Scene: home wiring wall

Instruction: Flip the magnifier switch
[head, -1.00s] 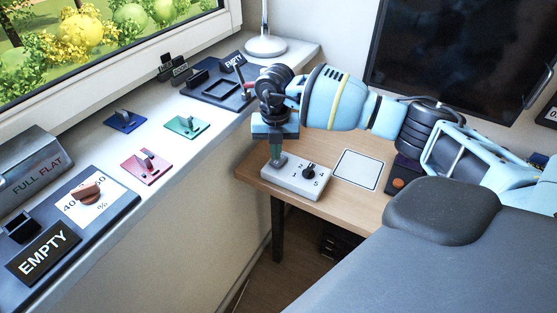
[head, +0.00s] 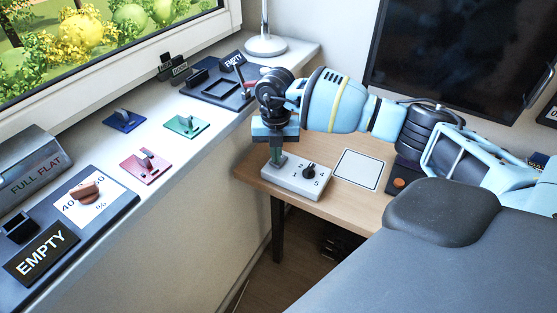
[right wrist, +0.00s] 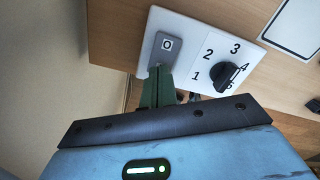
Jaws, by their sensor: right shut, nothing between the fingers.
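A white control box (head: 290,183) sits near the left end of the wooden desk, with a grey rocker switch and a black dial numbered 1 to 5. In the right wrist view the rocker switch (right wrist: 164,50) shows an O mark at its far end. My right gripper (head: 276,158) points down at the left end of the box. Its fingers are shut and empty, and the tips (right wrist: 160,76) are over the near end of the rocker, seemingly touching it. The tips hide that end. My left gripper is not in view.
The dial (right wrist: 225,75) is close to the right of the fingers. A white-framed panel (head: 358,170) lies on the desk to the right of the box. The window sill at left carries several small coloured switches and a lamp base (head: 265,46).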

